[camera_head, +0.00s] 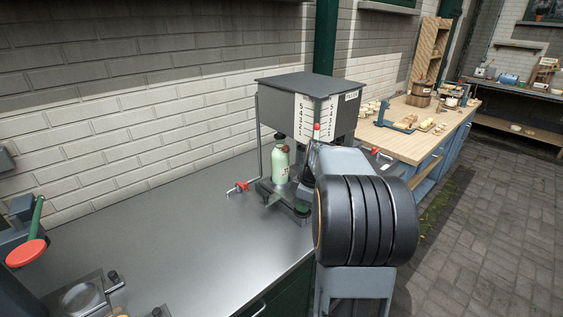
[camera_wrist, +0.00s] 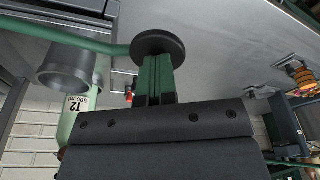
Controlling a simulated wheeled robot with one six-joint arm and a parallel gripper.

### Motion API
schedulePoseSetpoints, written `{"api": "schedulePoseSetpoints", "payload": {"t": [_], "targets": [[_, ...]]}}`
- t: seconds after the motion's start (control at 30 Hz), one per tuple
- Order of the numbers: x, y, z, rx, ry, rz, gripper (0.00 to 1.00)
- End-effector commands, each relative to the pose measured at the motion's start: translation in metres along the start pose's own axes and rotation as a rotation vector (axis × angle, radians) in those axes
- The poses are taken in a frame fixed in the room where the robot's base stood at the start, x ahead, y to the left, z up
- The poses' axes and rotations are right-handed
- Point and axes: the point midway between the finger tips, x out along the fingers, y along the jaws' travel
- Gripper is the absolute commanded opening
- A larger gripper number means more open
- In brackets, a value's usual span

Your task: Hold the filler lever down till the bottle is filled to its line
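The filler (camera_head: 312,84) is a dark grey tank with number scales on its front. A pale green bottle (camera_head: 281,163) stands upright under it; its liquid level is too small to tell. In the wrist view the bottle (camera_wrist: 72,122) shows at the left, its label upside down, beside a dark nozzle (camera_wrist: 66,70). The filler lever (camera_wrist: 100,45) is a green rod ending in a dark round knob (camera_wrist: 158,42). My gripper (camera_wrist: 155,62) has its fingers together, with their tips at the knob; whether they touch it is unclear. In the head view my arm hides the fingers.
A grey steel counter (camera_head: 170,230) carries the filler, with free room to its left. Another green lever with a red disc (camera_head: 26,252) stands at the left. A wooden bench (camera_head: 405,143) with small goods lies behind right.

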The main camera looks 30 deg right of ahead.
Motion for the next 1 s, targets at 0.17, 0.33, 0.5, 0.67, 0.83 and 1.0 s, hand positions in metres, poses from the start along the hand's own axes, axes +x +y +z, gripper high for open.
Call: {"api": "schedulePoseSetpoints", "payload": {"t": [0.17, 0.33, 0.5, 0.67, 0.83, 1.0], "targets": [[-0.013, 0.001, -0.002, 0.0, 0.0, -0.001, 0.0], [-0.012, 0.001, -0.002, 0.0, 0.0, -0.001, 0.0], [-0.013, 0.001, -0.002, 0.0, 0.0, -0.001, 0.0], [-0.019, 0.001, -0.003, 0.0, 0.0, 0.0, 0.0], [-0.034, 0.001, -0.006, 0.0, 0.0, 0.001, 0.0], [-0.052, 0.001, -0.01, 0.0, 0.0, 0.0, 0.0]]}}
